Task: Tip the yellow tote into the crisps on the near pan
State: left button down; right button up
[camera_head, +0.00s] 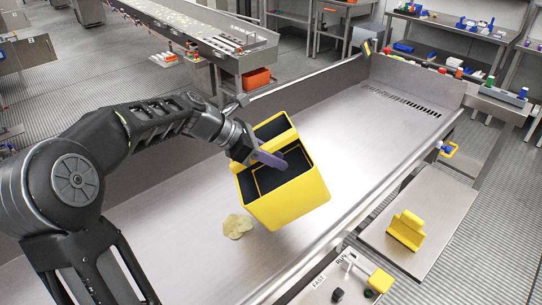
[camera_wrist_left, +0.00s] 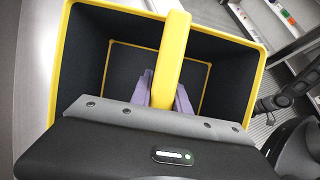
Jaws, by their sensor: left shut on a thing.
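The yellow tote (camera_head: 290,205) is held in the air over the near pan (camera_head: 340,130), tilted, with its open top toward my left arm. My left gripper (camera_head: 270,159) is shut on the tote's yellow handle bar, which also shows between the purple fingers in the left wrist view (camera_wrist_left: 172,60). The tote's dark inside (camera_wrist_left: 120,50) shows no contents that I can make out. A small pale-yellow heap of crisps (camera_head: 237,226) lies on the pan, below and left of the tote. My right gripper is not in view.
A side plate with a yellow block (camera_head: 406,230) and a yellow-knobbed lever (camera_head: 379,280) sit by the pan's right edge. A second long pan (camera_head: 200,30) stands behind. The near pan's far part is bare, with a slotted strip (camera_head: 400,99).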

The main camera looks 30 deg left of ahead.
pick_arm(q)
jog(key=g+y+p, duration=0.1)
jog(key=p, duration=0.2)
jog(key=r+g+y+p, duration=0.1)
jog(key=g+y+p, duration=0.1)
jog(key=p, duration=0.1)
jog(key=shift+d, duration=0.1)
jog(key=shift+f+g+y, duration=0.35)
jog(key=shift+g+y, duration=0.05)
dwell(0.4)
